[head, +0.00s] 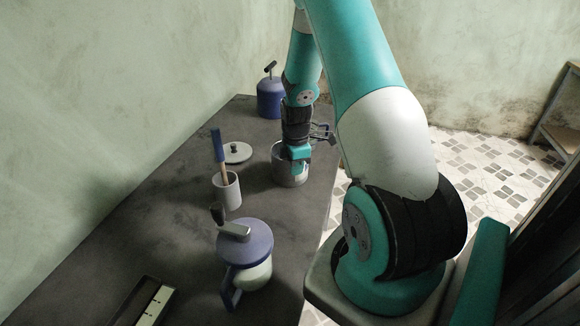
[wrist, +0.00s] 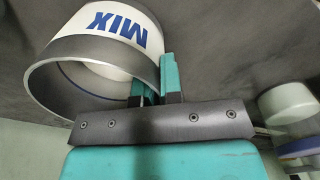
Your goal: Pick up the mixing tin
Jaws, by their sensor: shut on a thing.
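The mixing tin (head: 289,172) is a grey, open-topped round tin near the right edge of the dark table in the head view. In the wrist view the tin (wrist: 96,50) shows a grey rim and a white band with "MIX" in blue letters. My gripper (wrist: 160,90) is shut on the tin's wall, with one teal finger inside the rim and the other outside. In the head view my gripper (head: 300,160) reaches down to the tin from above and hides part of its rim. I cannot tell whether the tin touches the table.
On the table (head: 165,215) stand a blue-lidded pot (head: 248,262) in front, a white cup (head: 227,190) with a blue-handled tool, a round grey lid (head: 236,153) and a blue canister (head: 270,98) at the back. A dark tray (head: 143,302) lies front left. The wall is left.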

